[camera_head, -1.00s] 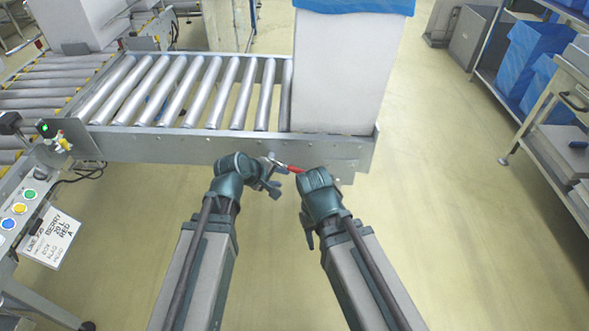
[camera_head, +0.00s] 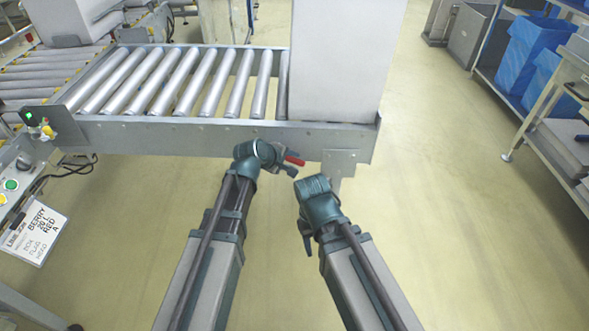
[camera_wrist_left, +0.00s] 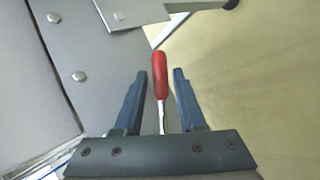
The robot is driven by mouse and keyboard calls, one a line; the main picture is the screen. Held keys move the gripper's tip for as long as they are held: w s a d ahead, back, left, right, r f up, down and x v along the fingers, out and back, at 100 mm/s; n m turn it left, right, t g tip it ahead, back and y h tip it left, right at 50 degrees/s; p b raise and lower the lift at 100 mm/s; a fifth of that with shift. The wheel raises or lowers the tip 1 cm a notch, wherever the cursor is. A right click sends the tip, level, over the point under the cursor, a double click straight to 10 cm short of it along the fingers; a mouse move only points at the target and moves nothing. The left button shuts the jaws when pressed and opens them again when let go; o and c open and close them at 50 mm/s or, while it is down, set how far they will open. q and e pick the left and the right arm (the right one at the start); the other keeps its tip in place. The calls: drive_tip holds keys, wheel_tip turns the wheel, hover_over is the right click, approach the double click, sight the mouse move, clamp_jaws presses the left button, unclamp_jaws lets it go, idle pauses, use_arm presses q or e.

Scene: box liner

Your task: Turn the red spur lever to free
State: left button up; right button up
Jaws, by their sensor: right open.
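The red spur lever (camera_head: 296,160) sticks out from the front side of the roller conveyor, just below its frame. In the left wrist view its red grip (camera_wrist_left: 159,72) and thin metal shaft lie between the two fingers of my left gripper (camera_wrist_left: 161,84). Those fingers are apart, with a gap visible on each side of the lever. In the head view my left gripper (camera_head: 285,164) is at the lever, and its hand hides the lever's shaft and pivot. My right gripper (camera_head: 313,186) is open, lower and to the right of the lever, apart from it.
The roller conveyor (camera_head: 220,134) spans the upper left, with a tall pale box (camera_head: 338,60) at its right end. A button panel (camera_head: 12,190) and a written sign (camera_head: 38,230) are at left. Shelving with blue bins (camera_head: 535,50) stands at right. The floor between is clear.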

use_arm(q)
drive_tip(key=shift+b+x, duration=0.45)
drive_tip(key=shift+x, duration=0.75)
clamp_jaws()
idle(0.6)
